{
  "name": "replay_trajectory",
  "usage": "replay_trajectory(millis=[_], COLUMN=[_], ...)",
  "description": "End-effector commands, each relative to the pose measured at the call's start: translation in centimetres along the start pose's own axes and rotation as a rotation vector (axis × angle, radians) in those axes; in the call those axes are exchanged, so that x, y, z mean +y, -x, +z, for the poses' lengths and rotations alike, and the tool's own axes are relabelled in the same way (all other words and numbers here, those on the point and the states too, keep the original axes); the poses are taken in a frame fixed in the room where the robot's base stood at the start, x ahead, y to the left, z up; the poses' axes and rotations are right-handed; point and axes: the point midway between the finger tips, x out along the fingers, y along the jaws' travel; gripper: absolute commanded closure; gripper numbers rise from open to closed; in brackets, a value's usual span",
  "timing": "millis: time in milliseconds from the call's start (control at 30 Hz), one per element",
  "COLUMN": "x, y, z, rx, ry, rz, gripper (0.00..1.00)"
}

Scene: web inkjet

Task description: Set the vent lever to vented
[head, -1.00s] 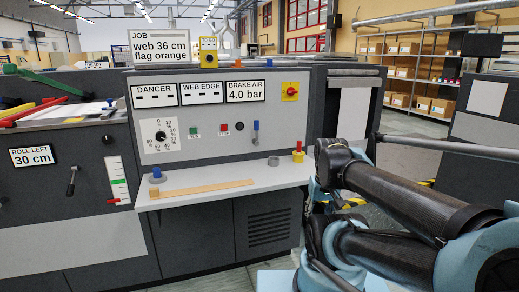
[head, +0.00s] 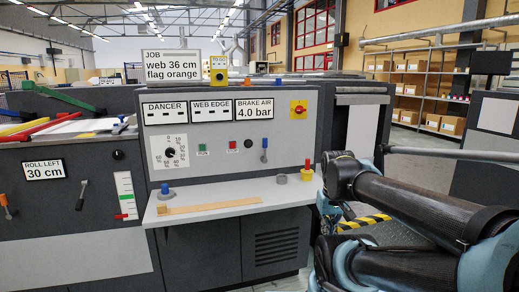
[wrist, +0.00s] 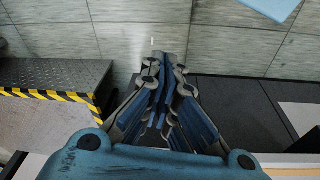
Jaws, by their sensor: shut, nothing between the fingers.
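No lever carries a readable vent label, so I cannot tell which one is the vent lever. A small blue-handled lever (head: 264,143) stands on the grey panel below the BRAKE AIR 4.0 bar display (head: 260,109), its handle pointing up. A black lever (head: 82,193) leans on the left cabinet under the ROLL LEFT sign (head: 43,169). An orange-handled lever (head: 4,201) is at the far left edge. My gripper (wrist: 160,62) is shut and empty in the wrist view, over floor, apart from any lever. The head view shows my arm at right but not the gripper.
A pale shelf (head: 230,199) juts out below the panel, with a wooden strip (head: 208,207), a blue-topped peg (head: 165,191), a grey ring (head: 281,179) and a red-and-yellow knob (head: 307,171). A dark step with striped edging (wrist: 60,85) lies left in the wrist view.

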Motion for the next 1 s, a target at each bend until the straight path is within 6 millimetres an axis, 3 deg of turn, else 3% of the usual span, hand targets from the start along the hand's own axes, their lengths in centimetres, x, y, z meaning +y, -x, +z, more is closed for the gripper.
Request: replay_trajectory(millis=[567,1000], x=[-0.6,-4.2], y=[8.3,13.0], z=[-10.7,-20.1], rx=[-0.104,-0.199], ry=[0.573,1.002], rz=[0.140,0.252], gripper=[1.00,1.00])
